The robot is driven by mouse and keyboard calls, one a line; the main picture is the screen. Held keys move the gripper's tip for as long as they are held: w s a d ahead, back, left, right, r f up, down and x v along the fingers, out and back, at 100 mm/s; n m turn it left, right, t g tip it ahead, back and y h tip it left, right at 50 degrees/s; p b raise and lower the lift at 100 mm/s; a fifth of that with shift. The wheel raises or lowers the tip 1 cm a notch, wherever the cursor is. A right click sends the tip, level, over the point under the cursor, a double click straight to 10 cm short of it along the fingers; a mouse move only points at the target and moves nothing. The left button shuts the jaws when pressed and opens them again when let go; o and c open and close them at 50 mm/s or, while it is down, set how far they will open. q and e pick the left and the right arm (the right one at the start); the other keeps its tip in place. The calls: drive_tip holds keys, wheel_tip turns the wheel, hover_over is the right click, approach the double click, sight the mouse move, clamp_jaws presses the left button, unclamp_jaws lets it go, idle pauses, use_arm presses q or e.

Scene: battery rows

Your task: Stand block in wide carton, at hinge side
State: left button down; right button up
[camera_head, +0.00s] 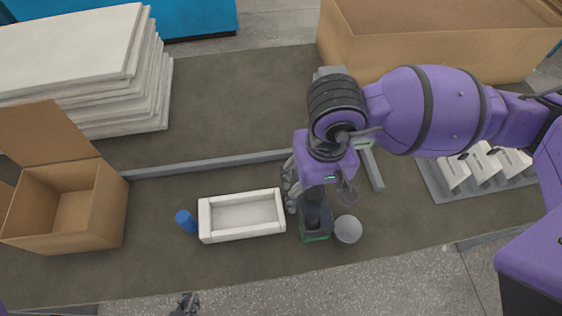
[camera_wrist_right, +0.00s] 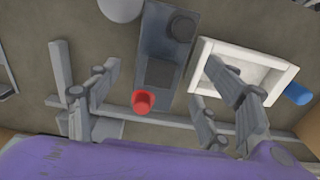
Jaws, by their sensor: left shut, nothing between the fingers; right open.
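The block (camera_head: 315,232) is a dark grey battery-like piece with a green lower edge. It stands on the table under my right gripper (camera_head: 319,196), which hides part of it. A larger carton (camera_head: 430,62) is at the back right. My left gripper (camera_head: 185,305) is shut and empty at the bottom edge.
A white tray (camera_head: 243,237) lies left of the block, with a blue cylinder (camera_head: 186,221) beside it. A pale round piece (camera_head: 348,229) is close to the block's right. A grey rail (camera_head: 205,164) runs behind. White sheets (camera_head: 75,50) are stacked back left; a rack (camera_head: 435,180) stands right.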

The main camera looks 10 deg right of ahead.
sight(314, 193)
drive_tip(key=shift+f, duration=1.55)
drive_tip(key=shift+c, duration=0.3)
drive_tip(key=shift+w, duration=0.1)
clamp_jaws()
drive_tip(key=shift+r, duration=0.1)
